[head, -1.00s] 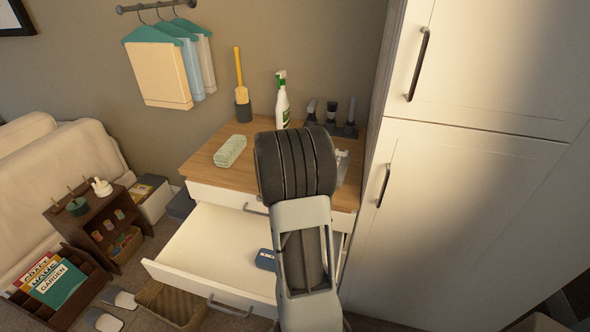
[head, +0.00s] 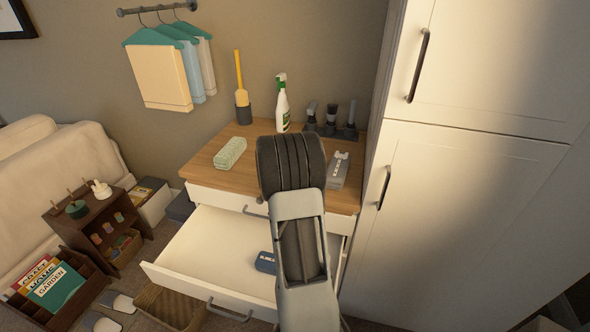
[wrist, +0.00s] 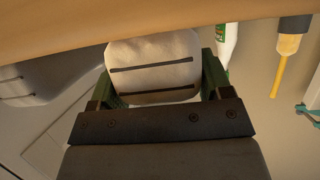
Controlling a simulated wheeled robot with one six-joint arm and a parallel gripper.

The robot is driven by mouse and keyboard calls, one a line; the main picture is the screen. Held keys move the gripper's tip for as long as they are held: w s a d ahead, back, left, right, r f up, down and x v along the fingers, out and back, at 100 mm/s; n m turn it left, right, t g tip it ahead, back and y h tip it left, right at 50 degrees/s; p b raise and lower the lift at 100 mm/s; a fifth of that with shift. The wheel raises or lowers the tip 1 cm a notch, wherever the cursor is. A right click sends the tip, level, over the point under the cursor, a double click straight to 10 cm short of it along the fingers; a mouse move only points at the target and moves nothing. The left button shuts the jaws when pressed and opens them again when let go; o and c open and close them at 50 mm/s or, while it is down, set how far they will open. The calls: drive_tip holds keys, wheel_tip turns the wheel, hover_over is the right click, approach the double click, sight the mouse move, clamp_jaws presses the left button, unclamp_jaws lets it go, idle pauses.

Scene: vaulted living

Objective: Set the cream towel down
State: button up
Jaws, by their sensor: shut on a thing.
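The cream towel (wrist: 152,68) shows in the wrist view as a pale, rounded bundle with two dark stripes. My gripper (wrist: 155,85) is shut on it, with a green finger on each side. The towel's far side is hidden. In the head view my own arm hides the gripper and the towel. The wooden top of the dresser (head: 207,170) lies beyond my arm. In the wrist view a wooden surface (wrist: 190,14) crosses the top of the picture, close to the towel; I cannot tell whether they touch.
The open drawer (head: 205,250) holds a blue item (head: 265,262). A tall white cabinet (head: 460,200) blocks the right.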

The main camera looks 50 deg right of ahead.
drive_tip(key=shift+f, duration=0.2)
drive_tip(key=o, duration=1)
